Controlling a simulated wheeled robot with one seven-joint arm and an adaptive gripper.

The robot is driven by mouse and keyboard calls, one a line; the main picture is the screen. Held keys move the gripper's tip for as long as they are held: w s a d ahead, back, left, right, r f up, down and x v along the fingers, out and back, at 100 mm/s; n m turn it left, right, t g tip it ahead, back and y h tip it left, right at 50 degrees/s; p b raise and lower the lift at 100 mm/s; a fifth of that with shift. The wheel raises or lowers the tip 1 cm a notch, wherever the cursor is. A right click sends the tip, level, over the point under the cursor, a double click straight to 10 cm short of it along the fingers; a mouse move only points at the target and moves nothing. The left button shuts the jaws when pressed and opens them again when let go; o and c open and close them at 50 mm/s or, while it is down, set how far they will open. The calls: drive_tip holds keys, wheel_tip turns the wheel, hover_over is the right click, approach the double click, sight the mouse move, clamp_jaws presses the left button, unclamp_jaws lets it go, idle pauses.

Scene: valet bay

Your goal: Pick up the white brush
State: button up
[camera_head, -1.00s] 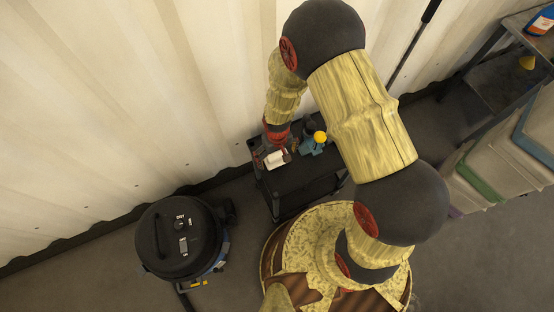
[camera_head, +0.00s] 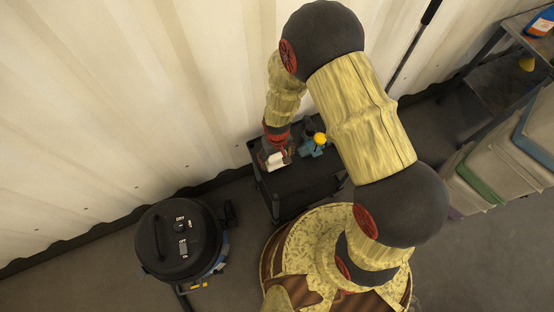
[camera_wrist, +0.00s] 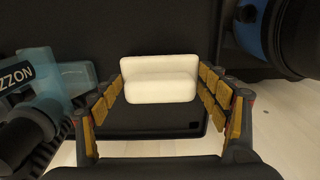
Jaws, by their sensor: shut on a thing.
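The white brush (camera_wrist: 160,80) is a pale block with a raised bar across it. In the wrist view it sits between the two yellow-padded fingers of my gripper (camera_wrist: 166,98), which are shut on it. In the head view the white brush (camera_head: 274,160) shows at the end of my arm, over the left end of the black cart, partly covered by my gripper (camera_head: 277,150). I cannot tell whether it is clear of the cart's top.
The black cart (camera_head: 300,182) stands against the corrugated wall. A teal bottle with a yellow part (camera_head: 311,147) is right of my gripper. A black-topped vacuum (camera_head: 180,238) stands on the floor at left. Storage bins (camera_head: 487,172) and a shelf (camera_head: 495,85) are at right.

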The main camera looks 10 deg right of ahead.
sight(277, 156)
drive_tip(key=c, duration=0.3)
drive_tip(key=shift+r, duration=0.1)
drive_tip(key=shift+r+p, duration=0.45)
drive_tip(key=shift+r, duration=0.1)
wheel_tip(277, 156, up, 3)
drive_tip(key=shift+f+p, duration=0.2)
drive_tip(key=shift+p, duration=0.55)
drive_tip(key=shift+s+a+r+p, duration=0.1)
drive_tip(key=shift+s+r+p, duration=0.7)
drive_tip(key=shift+s+r, duration=1.15)
drive_tip(key=shift+s+a+r+p, duration=0.1)
drive_tip(key=shift+s+r+p, duration=0.9)
drive_tip(key=shift+s, duration=1.7)
drive_tip(key=shift+s+a+r+p, duration=0.1)
drive_tip(key=shift+s+r+p, duration=0.55)
drive_tip(key=shift+s+r, duration=1.35)
drive_tip(key=shift+s+f, duration=0.35)
drive_tip(key=shift+f, duration=0.05)
